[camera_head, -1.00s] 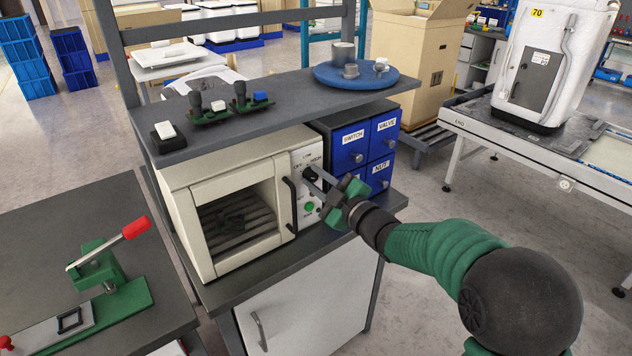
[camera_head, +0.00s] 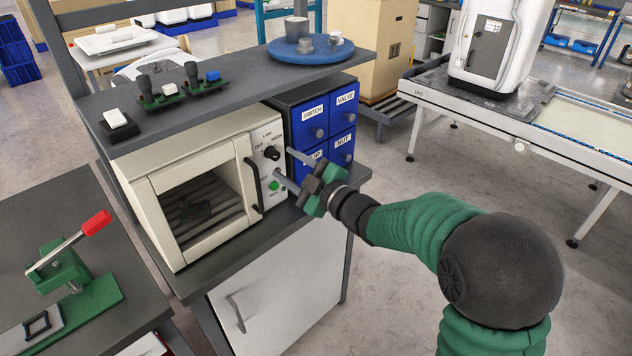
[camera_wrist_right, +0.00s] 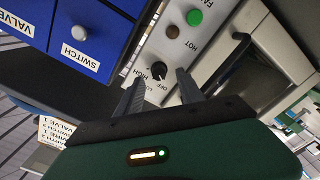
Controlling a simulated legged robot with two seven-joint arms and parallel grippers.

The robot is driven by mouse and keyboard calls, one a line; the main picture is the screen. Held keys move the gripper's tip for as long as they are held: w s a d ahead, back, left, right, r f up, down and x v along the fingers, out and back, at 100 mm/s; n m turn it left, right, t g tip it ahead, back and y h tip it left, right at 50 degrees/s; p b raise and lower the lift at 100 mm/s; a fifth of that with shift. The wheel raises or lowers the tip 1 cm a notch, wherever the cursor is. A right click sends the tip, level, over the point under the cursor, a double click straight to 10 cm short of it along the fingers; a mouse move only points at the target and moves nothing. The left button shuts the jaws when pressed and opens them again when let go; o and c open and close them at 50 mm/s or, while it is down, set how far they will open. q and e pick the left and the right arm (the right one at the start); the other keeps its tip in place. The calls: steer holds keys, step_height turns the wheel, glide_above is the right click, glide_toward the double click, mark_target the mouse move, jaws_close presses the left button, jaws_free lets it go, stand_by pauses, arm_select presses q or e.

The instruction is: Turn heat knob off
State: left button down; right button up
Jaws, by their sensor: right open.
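The heat knob (camera_head: 271,153) is a small black dial on the white control panel of the cream oven (camera_head: 203,263). It also shows in the right wrist view (camera_wrist_right: 159,70), with OFF, LOW and HIGH printed around it; its exact setting is hard to read. My right gripper (camera_head: 282,163) is open and empty in front of the panel. In the right wrist view its two fingers (camera_wrist_right: 158,79) point at the panel, with the knob seen between their tips. They appear apart from the knob. My left gripper is not in view.
A green button (camera_head: 274,186) sits below the knob, and the oven's black door handle (camera_head: 253,184) is left of it. Blue labelled drawers (camera_head: 310,121) stand just right of the oven. A shelf (camera_head: 240,97) hangs above. A green lever press (camera_head: 65,270) stands at left.

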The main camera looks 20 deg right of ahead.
steer(key=v, duration=1.3)
steer(key=shift+p, duration=0.45)
